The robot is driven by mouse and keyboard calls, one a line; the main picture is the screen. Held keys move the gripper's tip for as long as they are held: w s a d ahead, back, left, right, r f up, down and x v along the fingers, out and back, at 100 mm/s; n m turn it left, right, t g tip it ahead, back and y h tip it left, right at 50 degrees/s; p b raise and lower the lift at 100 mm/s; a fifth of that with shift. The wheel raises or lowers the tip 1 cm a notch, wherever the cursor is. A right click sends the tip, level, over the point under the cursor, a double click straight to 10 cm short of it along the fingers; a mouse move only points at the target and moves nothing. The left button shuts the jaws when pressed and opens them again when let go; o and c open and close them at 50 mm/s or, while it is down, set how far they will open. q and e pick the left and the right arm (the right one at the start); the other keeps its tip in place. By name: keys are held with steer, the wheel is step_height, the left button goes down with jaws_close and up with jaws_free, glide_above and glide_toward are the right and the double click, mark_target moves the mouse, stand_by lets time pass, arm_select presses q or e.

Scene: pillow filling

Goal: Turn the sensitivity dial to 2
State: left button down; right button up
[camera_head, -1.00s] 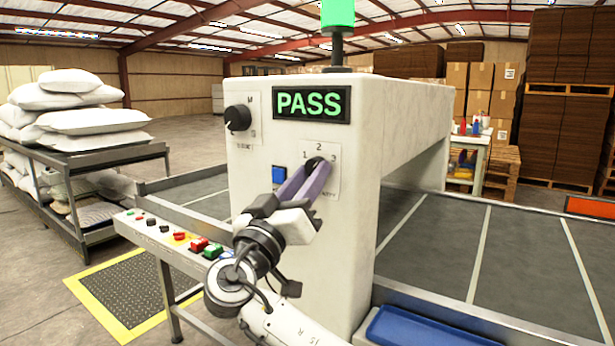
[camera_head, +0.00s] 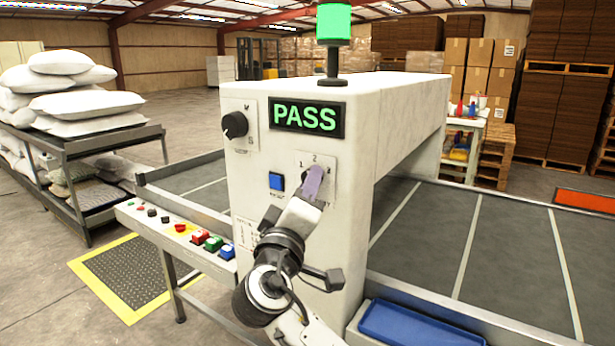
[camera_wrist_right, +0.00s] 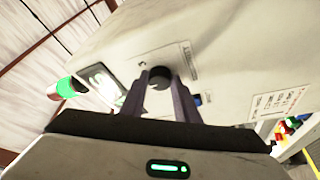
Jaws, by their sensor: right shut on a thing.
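The sensitivity dial (camera_wrist_right: 159,78) is a small dark round knob on a white plate (camera_head: 302,160) marked 1, 2 and a partly hidden 3, on the front of the white machine (camera_head: 345,220). My right gripper (camera_head: 313,183) reaches it from below, its purple fingers covering most of the knob in the head view. In the wrist view my right gripper (camera_wrist_right: 160,88) has one finger on each side of the knob and is shut on it. The dial's pointer is hidden, so its setting cannot be read. My left gripper is not in view.
A second black dial (camera_head: 235,125), a blue button (camera_head: 276,181) and a green PASS display (camera_head: 307,117) share the machine's front. A button shelf (camera_head: 150,222) stands at left, a blue tray (camera_head: 420,335) at lower right. Grey conveyor (camera_head: 430,240) runs through the machine.

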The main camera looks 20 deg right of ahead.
stand_by(0.5)
steer(key=o, duration=1)
steer(key=shift+o, duration=0.2)
steer(key=v, duration=1)
steer(key=shift+s+b, duration=0.2)
steer(key=shift+b, duration=0.25)
